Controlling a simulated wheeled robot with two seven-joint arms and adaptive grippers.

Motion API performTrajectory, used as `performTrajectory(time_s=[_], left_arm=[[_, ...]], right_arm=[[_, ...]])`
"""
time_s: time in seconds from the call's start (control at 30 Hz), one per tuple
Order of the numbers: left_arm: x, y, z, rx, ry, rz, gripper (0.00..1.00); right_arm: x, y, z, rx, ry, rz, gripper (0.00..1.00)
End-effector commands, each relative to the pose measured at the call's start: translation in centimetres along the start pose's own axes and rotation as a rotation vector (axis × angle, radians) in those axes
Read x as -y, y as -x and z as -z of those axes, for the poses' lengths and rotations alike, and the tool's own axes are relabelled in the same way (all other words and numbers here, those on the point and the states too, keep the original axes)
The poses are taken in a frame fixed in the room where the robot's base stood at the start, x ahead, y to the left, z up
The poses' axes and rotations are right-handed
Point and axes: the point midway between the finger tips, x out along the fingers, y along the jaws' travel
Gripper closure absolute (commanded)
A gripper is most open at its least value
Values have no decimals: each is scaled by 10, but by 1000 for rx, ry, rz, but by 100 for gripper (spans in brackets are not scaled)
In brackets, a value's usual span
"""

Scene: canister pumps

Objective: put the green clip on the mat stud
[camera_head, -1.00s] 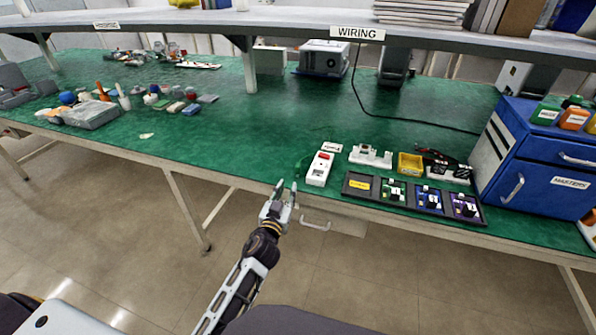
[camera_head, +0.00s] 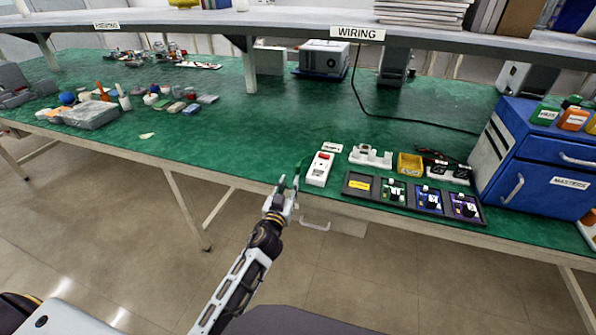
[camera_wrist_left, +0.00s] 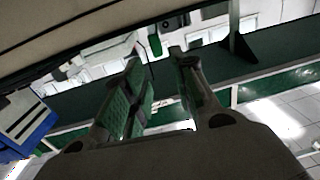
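A small dark green item (camera_head: 304,167), probably the green clip, lies at the bench's front edge, just left of a white box with a red switch (camera_head: 320,169). A small green piece (camera_wrist_left: 155,44) also shows beyond the fingers in the left wrist view; I cannot tell for sure that it is the same item. My left gripper (camera_head: 286,184) is open and empty, at the bench's front edge, below and left of the green item and apart from it. It shows open in the left wrist view (camera_wrist_left: 162,88) too. I cannot make out the mat stud. My right gripper is out of view.
A dark tray (camera_head: 360,196) with small boards lies along the front edge, right of the white box. A yellow bin (camera_head: 410,163) and a blue drawer cabinet (camera_head: 535,160) stand further right. The green mat (camera_head: 240,125) left of the white box is largely clear.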

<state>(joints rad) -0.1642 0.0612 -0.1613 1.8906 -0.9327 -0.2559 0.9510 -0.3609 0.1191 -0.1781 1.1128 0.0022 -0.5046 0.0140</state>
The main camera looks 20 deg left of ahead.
Motion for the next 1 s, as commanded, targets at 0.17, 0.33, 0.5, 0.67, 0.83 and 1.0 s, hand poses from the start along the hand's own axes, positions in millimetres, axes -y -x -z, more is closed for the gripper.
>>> performTrajectory(time_s=[0.17,0.33,0.5,0.67,0.83,1.0], left_arm=[[-1,-15,0,-1,-2,-1,73],[-1,-28,1,-2,-1,-1,73],[-1,-42,1,-1,-1,-1,73],[0,-53,0,-1,-1,0,73],[0,-59,1,-1,-1,0,73],[0,-60,0,0,-1,0,73]], right_arm=[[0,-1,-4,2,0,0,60],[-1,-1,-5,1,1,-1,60],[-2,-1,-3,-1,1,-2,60],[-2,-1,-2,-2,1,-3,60],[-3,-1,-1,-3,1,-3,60],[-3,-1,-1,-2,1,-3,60]])
